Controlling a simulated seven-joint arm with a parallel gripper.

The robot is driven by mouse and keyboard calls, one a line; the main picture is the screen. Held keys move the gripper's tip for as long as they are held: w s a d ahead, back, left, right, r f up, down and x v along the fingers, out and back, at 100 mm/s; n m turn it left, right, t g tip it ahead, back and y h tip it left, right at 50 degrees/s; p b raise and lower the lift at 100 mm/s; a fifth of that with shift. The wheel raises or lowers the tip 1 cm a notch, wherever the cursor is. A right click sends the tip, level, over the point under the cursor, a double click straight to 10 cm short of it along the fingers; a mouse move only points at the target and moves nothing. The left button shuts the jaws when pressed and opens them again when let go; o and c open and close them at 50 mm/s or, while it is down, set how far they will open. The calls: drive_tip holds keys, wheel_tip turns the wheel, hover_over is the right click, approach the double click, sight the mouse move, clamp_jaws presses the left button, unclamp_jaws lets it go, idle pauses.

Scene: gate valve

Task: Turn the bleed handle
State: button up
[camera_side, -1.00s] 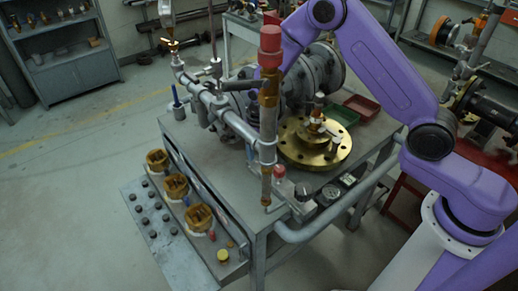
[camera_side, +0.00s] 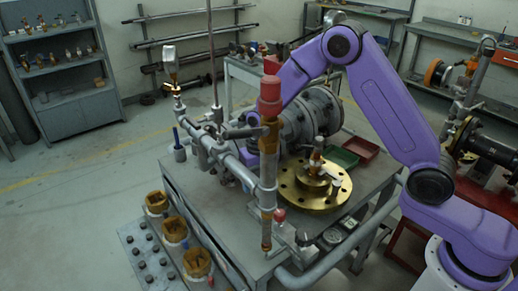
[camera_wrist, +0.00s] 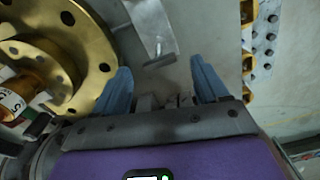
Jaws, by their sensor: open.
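A small brass valve (camera_side: 316,158) with a pale lever (camera_side: 336,178) stands on the round brass flange (camera_side: 287,186); the flange also shows at the left of the wrist view (camera_wrist: 90,45). In the wrist view my gripper (camera_wrist: 163,88) is open, its blue fingers apart and nothing held between them. A flat grey piece with a small pin (camera_wrist: 152,28) lies beyond the fingertips; I cannot tell whether it is the bleed handle. In the side view my gripper is mostly hidden behind the upright pipe (camera_side: 267,165).
A red cap (camera_side: 271,88) tops the upright pipe. Large grey valve flanges (camera_side: 316,115) stand behind it. Green (camera_side: 343,157) and red (camera_side: 361,146) trays lie on the bench. Brown fittings (camera_side: 173,228) and dark bolts (camera_side: 143,250) line the low left shelf.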

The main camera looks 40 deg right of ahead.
wheel_tip(320, 180, up, 12)
idle(0.4)
drive_tip(key=s+d+r+n, duration=0.1)
drive_tip(key=s+n, duration=0.4)
drive_tip(key=s, duration=0.6)
drive_tip(key=s+d+n, duration=0.4)
drive_tip(key=s+n, duration=0.1)
drive_tip(key=s, duration=0.6)
drive_tip(key=s+d+r+n, duration=0.1)
drive_tip(key=s+n, duration=0.4)
drive_tip(key=s, duration=0.6)
drive_tip(key=shift+s+d+r, duration=0.3)
drive_tip(key=shift+s+d, duration=0.1)
drive_tip(key=shift+d, duration=0.35)
